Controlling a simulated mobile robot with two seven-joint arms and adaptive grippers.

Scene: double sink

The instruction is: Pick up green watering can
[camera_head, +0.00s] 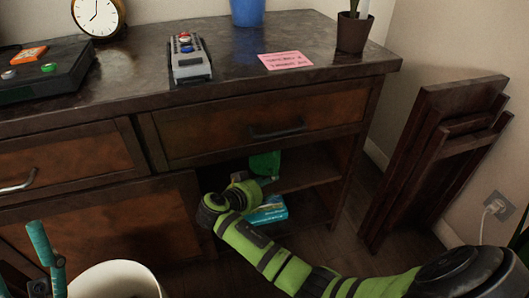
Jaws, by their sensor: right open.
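My right arm comes in from the right and reaches to the open shelf under the dresser drawer. My right gripper (268,181) is at the shelf opening, small and dark in the shade, with its jaws open. A green thing (265,163), probably the watering can, stands in the shelf just beyond the gripper. Only part of its green side shows, so its handle and spout cannot be made out. I cannot tell whether the gripper touches it. My left gripper is not in view.
A blue and white box (270,211) lies low in the shelf behind my arm. The dresser top (235,92) overhangs the shelf. Folded dark wooden furniture (430,160) leans at the right wall. A white pot (112,278) and a teal object (44,248) are at bottom left.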

